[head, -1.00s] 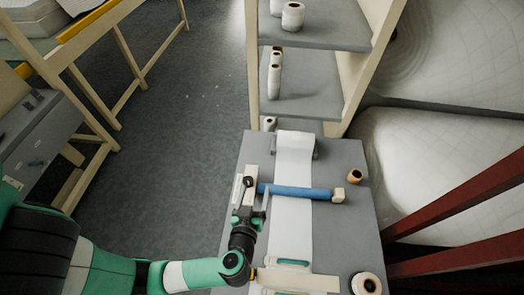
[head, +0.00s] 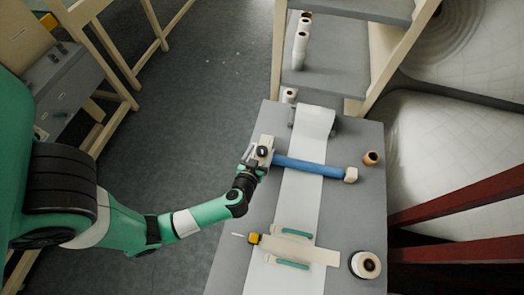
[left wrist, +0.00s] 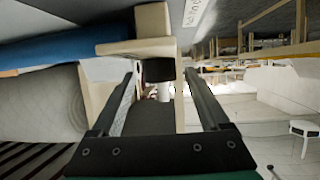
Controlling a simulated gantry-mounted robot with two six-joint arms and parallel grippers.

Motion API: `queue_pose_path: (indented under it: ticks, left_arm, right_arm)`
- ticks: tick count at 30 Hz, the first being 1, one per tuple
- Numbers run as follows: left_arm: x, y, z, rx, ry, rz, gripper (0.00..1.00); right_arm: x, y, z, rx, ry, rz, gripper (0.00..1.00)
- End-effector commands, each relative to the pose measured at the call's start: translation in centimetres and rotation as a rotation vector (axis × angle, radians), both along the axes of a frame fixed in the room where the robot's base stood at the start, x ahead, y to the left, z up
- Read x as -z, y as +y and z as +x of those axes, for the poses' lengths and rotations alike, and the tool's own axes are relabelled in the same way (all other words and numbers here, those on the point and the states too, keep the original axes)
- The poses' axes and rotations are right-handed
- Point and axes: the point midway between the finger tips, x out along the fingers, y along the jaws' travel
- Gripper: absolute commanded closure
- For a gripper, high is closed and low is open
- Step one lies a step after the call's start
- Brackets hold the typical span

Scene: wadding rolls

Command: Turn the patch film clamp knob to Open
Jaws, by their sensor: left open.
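The blue roller bar (head: 312,167) lies across the white film strip (head: 302,195) on the grey table. A pale block at its left end carries a dark round knob (head: 263,151). My left gripper (head: 255,157) is at this block, with its arm coming in from the lower left. In the left wrist view the knob (left wrist: 158,70) shows ahead between the two open fingers of my left gripper (left wrist: 159,76), beside the pale block. Nothing is visibly gripped; whether the fingers touch the knob I cannot tell. Knob markings are not readable. My right gripper is not in view.
A strip with green handles (head: 293,265) and a yellow part lies across the film at the near end. A tape roll (head: 366,264) and a small brown roll (head: 371,158) stand on the right. A shelf (head: 338,80) rises behind the table; dark red beams (head: 460,200) flank the right.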

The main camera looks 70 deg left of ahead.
Motion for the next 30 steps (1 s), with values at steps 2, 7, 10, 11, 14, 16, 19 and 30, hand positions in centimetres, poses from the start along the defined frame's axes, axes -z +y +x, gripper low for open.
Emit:
queue_pose_path:
  ticks: [2,7,10,11,14,16,19,30]
  left_arm:
    - [0.48,0.75,0.51,-0.003,-0.001,0.0,0.21]
    - [0.6,1.19,0.88,0.001,0.0,0.0,0.21]
    - [0.57,1.17,0.9,0.001,0.0,0.0,0.21]
    - [0.56,1.16,0.89,0.001,0.0,0.0,0.21]
    - [0.55,1.16,0.89,0.001,0.0,0.0,0.3]
    - [0.55,1.15,0.88,0.001,0.0,0.0,0.43]
    - [0.55,1.14,0.87,0.001,0.0,0.0,0.61]
    - [0.51,1.13,0.88,-0.001,0.0,0.0,1.0]
  right_arm:
    - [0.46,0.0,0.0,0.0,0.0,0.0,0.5]
    - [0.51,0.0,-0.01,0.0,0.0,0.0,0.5]
    - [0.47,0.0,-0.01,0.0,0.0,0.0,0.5]
    - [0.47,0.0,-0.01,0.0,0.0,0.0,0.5]
    - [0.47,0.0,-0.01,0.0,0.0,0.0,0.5]
    - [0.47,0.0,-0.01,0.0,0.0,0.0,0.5]
    - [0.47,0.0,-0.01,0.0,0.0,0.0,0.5]
    - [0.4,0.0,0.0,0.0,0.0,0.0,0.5]
